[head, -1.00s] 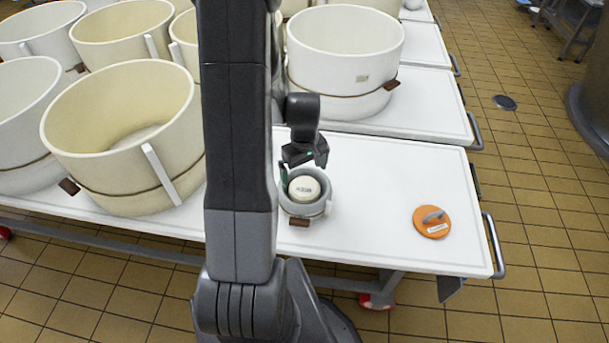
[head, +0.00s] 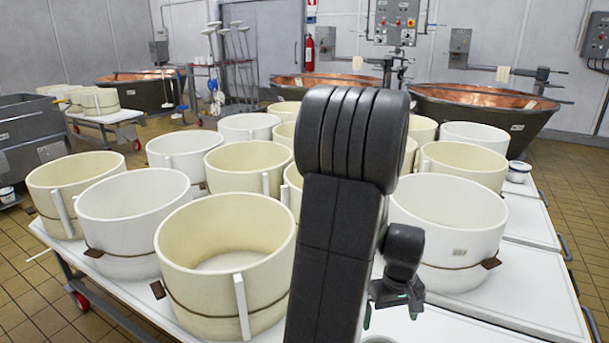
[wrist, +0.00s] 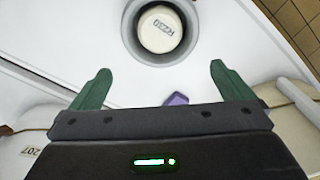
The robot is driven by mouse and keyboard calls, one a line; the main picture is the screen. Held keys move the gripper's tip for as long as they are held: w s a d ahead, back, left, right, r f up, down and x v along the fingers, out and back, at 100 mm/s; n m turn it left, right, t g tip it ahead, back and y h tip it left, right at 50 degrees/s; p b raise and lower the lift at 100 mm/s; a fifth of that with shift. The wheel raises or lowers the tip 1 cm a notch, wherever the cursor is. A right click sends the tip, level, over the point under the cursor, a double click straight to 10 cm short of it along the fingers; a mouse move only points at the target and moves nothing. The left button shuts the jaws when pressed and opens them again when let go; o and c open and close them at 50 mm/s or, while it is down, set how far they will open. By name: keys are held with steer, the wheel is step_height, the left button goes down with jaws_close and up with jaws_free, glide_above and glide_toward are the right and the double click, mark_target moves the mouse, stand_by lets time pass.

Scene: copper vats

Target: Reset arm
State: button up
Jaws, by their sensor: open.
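My gripper (wrist: 154,85) is open in the wrist view, with its two green fingers spread and nothing between them. In the head view my gripper (head: 397,301) hangs near the right side of my raised arm, in front of a large white mould. In the wrist view a small grey round mould (wrist: 188,55) with a white cheese (wrist: 160,28) in it, its top marked with dark print, sits on the white table beyond the fingertips. The gripper is apart from it. In the head view only a sliver of the small mould (head: 378,339) shows at the bottom edge.
Large cream and white moulds (head: 226,262) crowd the white tables (head: 505,295) left, behind and right of my arm. One mould (head: 447,232) stands close behind the gripper. Copper vats (head: 480,97) stand along the back wall. Tiled floor (head: 575,185) is free at the right.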

step_height(320, 180, down, 14)
steer(key=shift+r+b, duration=0.1)
steer(key=shift+b, duration=0.65)
steer(key=shift+r, duration=0.1)
